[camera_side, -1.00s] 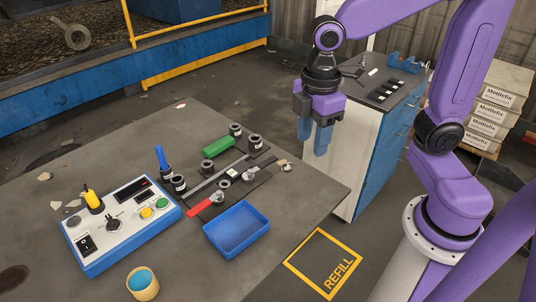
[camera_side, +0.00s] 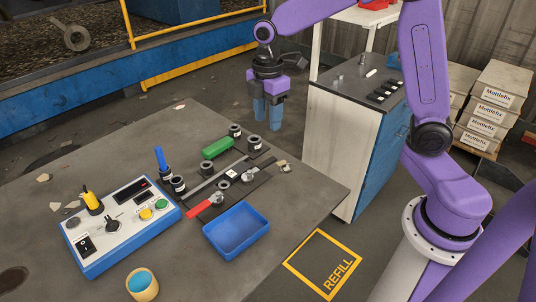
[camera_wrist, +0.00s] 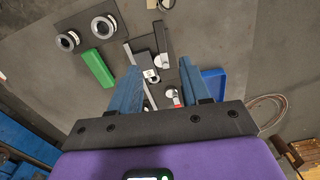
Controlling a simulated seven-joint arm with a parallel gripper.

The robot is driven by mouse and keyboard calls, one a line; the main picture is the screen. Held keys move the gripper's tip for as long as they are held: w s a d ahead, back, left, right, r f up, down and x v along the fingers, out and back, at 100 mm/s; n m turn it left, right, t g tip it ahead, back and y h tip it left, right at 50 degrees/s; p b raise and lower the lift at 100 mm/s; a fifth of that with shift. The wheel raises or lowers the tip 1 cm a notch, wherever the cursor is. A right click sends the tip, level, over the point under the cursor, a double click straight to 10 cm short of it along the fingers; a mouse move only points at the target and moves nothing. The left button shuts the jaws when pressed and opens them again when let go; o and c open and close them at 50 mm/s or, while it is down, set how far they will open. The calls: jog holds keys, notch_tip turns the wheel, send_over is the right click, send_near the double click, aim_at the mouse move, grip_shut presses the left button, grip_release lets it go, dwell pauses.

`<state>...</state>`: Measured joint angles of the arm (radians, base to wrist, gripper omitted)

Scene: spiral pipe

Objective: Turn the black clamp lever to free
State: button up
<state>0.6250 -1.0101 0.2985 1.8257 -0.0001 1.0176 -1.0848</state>
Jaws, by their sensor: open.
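The clamp fixture lies on the grey table, with a long grey bar (camera_side: 212,182), a white-marked block (camera_side: 232,174) and a red-handled lever (camera_side: 205,206). A narrow dark bar (camera_wrist: 160,38) beside the block in the wrist view may be the black clamp lever; I cannot tell for sure or read its position.
A green block (camera_side: 217,145) and several black rings (camera_side: 235,131) stand around the fixture. A blue tray (camera_side: 238,230) is in front. A control box (camera_side: 122,222) sits at the left. A cabinet (camera_side: 336,150) stands right of my gripper.

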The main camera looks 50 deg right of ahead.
aim_at(268, 161)
notch_tip(268, 161, down, 13)
jog(key=shift+r, duration=0.2)
dwell(0.3)
grip_shut()
